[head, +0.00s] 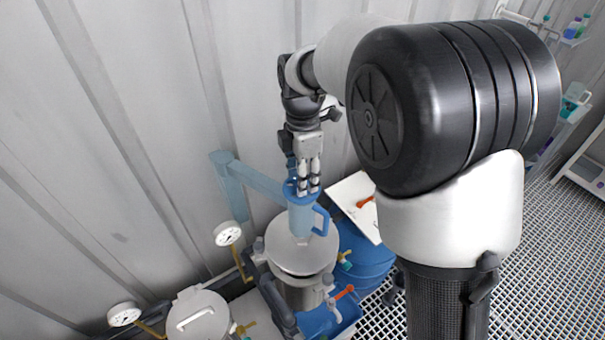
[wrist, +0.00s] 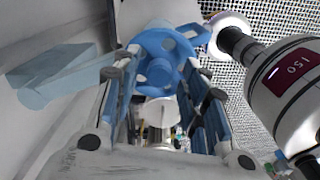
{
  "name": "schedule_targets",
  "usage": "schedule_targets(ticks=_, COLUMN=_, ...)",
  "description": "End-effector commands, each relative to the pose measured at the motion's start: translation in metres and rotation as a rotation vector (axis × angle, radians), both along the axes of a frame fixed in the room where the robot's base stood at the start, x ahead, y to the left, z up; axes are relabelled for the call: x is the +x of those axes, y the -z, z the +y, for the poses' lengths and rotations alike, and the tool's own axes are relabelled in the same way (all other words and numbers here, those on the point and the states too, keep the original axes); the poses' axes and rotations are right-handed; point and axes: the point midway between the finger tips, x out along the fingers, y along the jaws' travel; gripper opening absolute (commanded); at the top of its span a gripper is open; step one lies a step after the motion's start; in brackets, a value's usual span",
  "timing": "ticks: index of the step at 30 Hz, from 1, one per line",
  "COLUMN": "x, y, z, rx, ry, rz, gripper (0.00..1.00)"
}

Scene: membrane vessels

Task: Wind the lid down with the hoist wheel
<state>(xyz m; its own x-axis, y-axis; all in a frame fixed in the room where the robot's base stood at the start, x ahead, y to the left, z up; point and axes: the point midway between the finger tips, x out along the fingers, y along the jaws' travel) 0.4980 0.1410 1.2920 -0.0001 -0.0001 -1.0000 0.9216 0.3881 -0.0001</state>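The blue hoist wheel (head: 293,186) sits on top of a pale blue hoist body with a side handle, held by a blue arm (head: 255,180) from a post at the left. In the wrist view the wheel (wrist: 158,58) shows as a blue disc with holes. The round pale lid (head: 300,258) is below the hoist, over a metal vessel (head: 303,293); I cannot tell the gap between them. My gripper (head: 309,190) points down at the wheel. In the wrist view its fingers (wrist: 163,60) are apart on either side of the wheel; contact is unclear.
A second lidded vessel (head: 199,318) stands at the lower left, with pressure gauges (head: 228,233) nearby. A blue drum (head: 368,262) with a white board (head: 352,203) stands right of the hoist. A corrugated wall is close behind. Grating floor (head: 540,250) is open at the right.

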Motion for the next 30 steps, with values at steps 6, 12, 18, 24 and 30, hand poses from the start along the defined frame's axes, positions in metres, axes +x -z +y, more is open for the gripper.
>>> schedule_targets(ticks=6, x=0.0001, y=-0.0002, z=0.0, rx=0.0, ry=0.0, rz=0.0, gripper=0.23)
schedule_targets(ticks=12, x=0.0, y=-0.0002, z=0.0, rx=0.0, ry=0.0, rz=0.0, gripper=0.1)
schedule_targets(ticks=18, x=0.0, y=-0.0003, z=0.0, rx=0.0, ry=0.0, rz=0.0, gripper=0.0)
schedule_targets(ticks=24, x=0.0, y=-0.0005, z=0.0, rx=0.0, ry=0.022, rz=0.0, gripper=0.0)
schedule_targets(ticks=30, x=-0.0002, y=-0.0008, z=-0.0001, rx=0.0, ry=0.106, rz=0.0, gripper=0.0)
